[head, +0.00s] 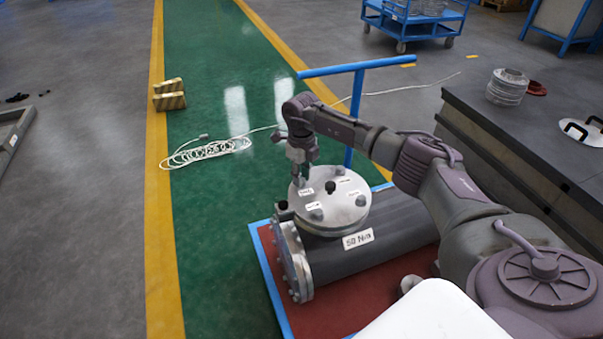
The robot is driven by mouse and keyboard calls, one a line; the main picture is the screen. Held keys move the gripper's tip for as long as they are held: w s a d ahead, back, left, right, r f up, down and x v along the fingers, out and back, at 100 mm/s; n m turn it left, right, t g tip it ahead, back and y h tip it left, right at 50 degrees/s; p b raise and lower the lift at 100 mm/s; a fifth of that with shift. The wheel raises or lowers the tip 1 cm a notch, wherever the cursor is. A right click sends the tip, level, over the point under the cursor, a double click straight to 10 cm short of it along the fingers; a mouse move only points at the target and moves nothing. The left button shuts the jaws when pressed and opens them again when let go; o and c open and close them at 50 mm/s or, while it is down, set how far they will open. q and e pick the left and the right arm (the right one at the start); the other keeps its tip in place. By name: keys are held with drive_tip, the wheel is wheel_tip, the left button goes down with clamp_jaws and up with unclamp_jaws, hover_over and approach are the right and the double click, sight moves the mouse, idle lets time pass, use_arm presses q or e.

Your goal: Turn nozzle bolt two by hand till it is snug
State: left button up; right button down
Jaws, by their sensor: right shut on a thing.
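The round grey nozzle cover (330,222) lies flat on top of the dark shell (385,222). Several bolts with small white labels sit around its rim, and a black knob (330,187) stands at its middle. The label print is too small to read. My right gripper (301,181) points down at the far left part of the rim. It is shut on a nozzle bolt there, which the fingers mostly hide, so I cannot tell its number. Other bolts show at the front (317,214) and right (361,200). My left gripper is out of view.
The shell lies on a red cart bed (335,305) with a blue frame and a tall blue handle (357,71) behind my arm. A dark workbench (500,140) stands at right. A coiled white cable (205,150) lies on the green floor lane.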

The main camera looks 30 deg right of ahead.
drive_tip(key=shift+w+r, duration=0.15)
drive_tip(key=shift+r, duration=0.1)
drive_tip(key=c, duration=1.2)
unclamp_jaws()
drive_tip(key=shift+o, duration=1.2)
drive_tip(key=shift+f, duration=0.1)
wheel_tip(320, 180, up, 12)
drive_tip(key=shift+a, duration=0.1)
